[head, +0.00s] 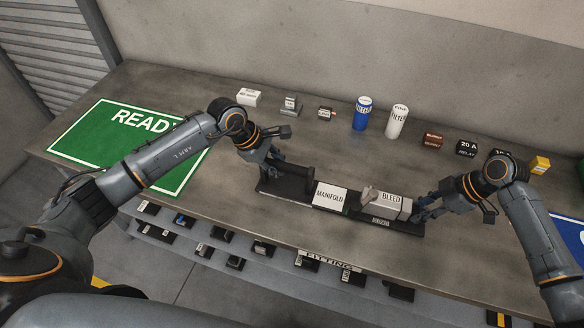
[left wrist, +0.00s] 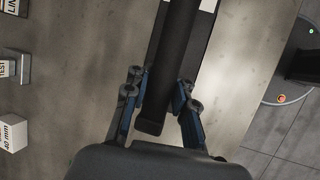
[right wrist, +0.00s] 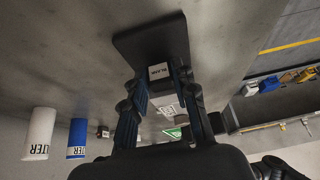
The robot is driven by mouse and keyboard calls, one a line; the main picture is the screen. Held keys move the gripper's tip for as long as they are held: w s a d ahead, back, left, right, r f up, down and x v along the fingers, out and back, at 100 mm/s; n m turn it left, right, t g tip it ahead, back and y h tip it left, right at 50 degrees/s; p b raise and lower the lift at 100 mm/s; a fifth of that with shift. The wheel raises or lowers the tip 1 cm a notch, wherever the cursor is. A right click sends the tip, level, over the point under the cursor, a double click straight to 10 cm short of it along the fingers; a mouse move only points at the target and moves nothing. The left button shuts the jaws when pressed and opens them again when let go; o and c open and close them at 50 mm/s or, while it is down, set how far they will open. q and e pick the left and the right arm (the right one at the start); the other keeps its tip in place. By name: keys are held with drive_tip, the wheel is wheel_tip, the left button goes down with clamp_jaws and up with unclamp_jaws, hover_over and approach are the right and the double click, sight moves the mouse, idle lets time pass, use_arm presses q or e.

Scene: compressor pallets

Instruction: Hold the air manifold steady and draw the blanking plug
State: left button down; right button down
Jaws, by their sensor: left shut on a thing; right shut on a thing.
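The air manifold (head: 330,197) is a dark bar with a white MANIFOLD label on a long black base on the bench. My left gripper (head: 274,166) is shut on the bar's left end. In the left wrist view the black bar (left wrist: 170,75) runs between the fingers. A grey block marked BLEED (head: 391,199) sits at the manifold's right end. My right gripper (head: 420,212) is at that end, shut on the blanking plug, whose small pale labelled face (right wrist: 159,71) shows between the fingers in the right wrist view. Whether the plug is still seated is hidden.
A green READY mat (head: 95,150) lies at the left, and part of a blue mat (head: 570,232) shows at the right. A blue filter (head: 362,113), a white filter (head: 396,121) and several small labelled blocks stand along the back. A shelf of small parts runs below the front edge.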

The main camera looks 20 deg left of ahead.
use_arm(q)
drive_tip(key=shift+r, duration=0.1)
use_arm(e)
drive_tip(key=shift+d, duration=3)
use_arm(q)
drive_tip(key=c, duration=1)
unclamp_jaws()
